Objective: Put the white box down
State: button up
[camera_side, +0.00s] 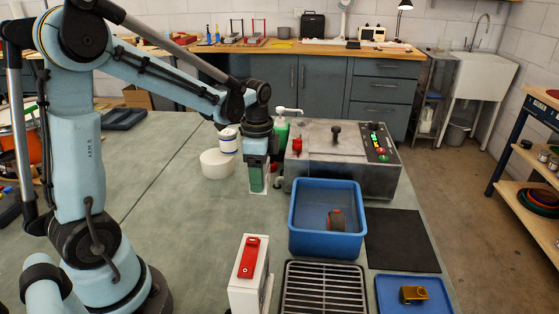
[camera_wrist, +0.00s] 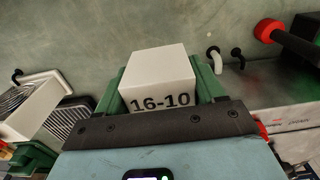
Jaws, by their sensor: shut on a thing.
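My gripper (camera_side: 257,178) points down over the grey-green bench, left of the metal machine. Its green fingers are shut on the white box (camera_wrist: 158,76), which carries the black print "16-10". In the wrist view the box sits between the two fingers (camera_wrist: 160,88). In the side view the fingers hide most of it and only thin white edges show low beside them. The box is close to the bench top; I cannot tell whether it touches.
The metal machine (camera_side: 338,168) with knobs and buttons stands close on the right. A white round tub (camera_side: 217,164) is close on the left, a green pump bottle (camera_side: 281,136) behind. A blue bin (camera_side: 326,244) and a white case (camera_side: 244,290) stand in front. Bench left of the case is clear.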

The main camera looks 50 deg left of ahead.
jog(key=a, duration=0.1)
jog(key=a+f, duration=0.2)
jog(key=shift+w, duration=0.3)
jog(key=shift+a+f, duration=0.1)
jog(key=shift+f, duration=1.9)
jog(key=shift+f, duration=0.15)
jog(key=o, duration=1.1)
